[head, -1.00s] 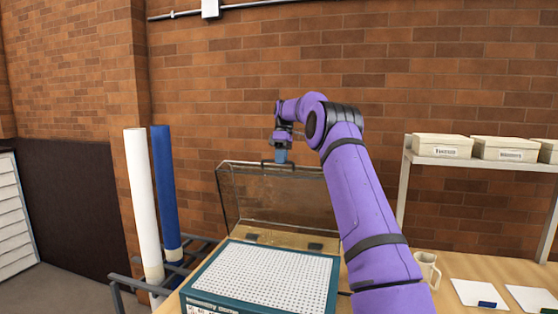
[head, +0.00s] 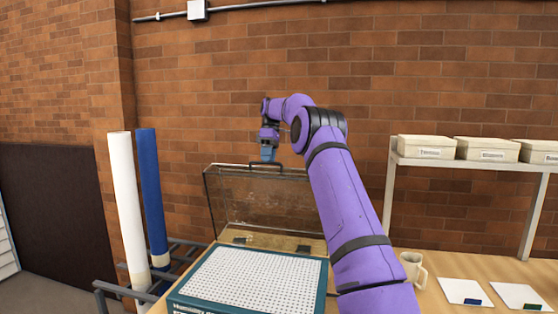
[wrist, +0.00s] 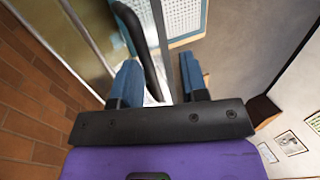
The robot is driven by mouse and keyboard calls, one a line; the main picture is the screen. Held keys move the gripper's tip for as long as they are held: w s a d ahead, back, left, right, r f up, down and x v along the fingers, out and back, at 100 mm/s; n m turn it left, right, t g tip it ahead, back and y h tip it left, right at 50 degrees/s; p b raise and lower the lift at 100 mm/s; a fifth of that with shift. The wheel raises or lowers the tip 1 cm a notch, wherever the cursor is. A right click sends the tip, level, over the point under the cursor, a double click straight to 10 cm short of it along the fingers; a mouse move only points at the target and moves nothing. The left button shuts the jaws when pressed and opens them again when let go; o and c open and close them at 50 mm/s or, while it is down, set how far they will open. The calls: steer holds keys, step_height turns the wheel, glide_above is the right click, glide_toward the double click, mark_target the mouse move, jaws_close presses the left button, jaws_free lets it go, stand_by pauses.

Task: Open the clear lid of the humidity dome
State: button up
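The humidity dome has a teal base with a white perforated tray (head: 257,278). Its clear lid (head: 262,205) stands upright at the back of the base, raised on its hinges. A dark handle (head: 286,169) is on the lid's top edge; in the wrist view the handle (wrist: 148,50) runs beside the left finger, on the inner side. My gripper (head: 267,154) is at the handle, with its blue fingertips just above it. In the wrist view my gripper (wrist: 161,80) has its fingers apart, with a clear gap at the right finger.
A white roll (head: 127,210) and a blue roll (head: 152,200) stand left of the dome in a dark rack. A mug (head: 412,268) and cards (head: 463,291) lie to the right on the wooden table. A shelf with boxes (head: 427,146) stands behind; a brick wall is close behind the lid.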

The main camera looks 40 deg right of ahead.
steer(key=shift+r, duration=0.55)
steer(key=shift+s+a+r, duration=0.15)
steer(key=shift+s, duration=0.2)
steer(key=s+a, duration=0.3)
steer(key=s, duration=0.4)
steer(key=s+a+r, duration=0.1)
steer(key=s+a, duration=0.2)
steer(key=s, duration=0.4)
steer(key=shift+r, duration=0.15)
steer(key=s+a+r+m+t+h, duration=0.1)
steer(key=s+a+r+m, duration=0.1)
steer(key=s+a, duration=0.5)
steer(key=s+a+r+m+t+h, duration=0.1)
steer(key=s+a+r+t+h, duration=0.15)
steer(key=s+a, duration=0.55)
steer(key=s+a+f+m+t, duration=0.2)
steer(key=s+a, duration=0.3)
steer(key=s, duration=0.3)
steer(key=s+a+f+m+t, duration=0.2)
steer(key=s+a+f, duration=0.3)
steer(key=s, duration=0.3)
steer(key=shift+s, duration=0.2)
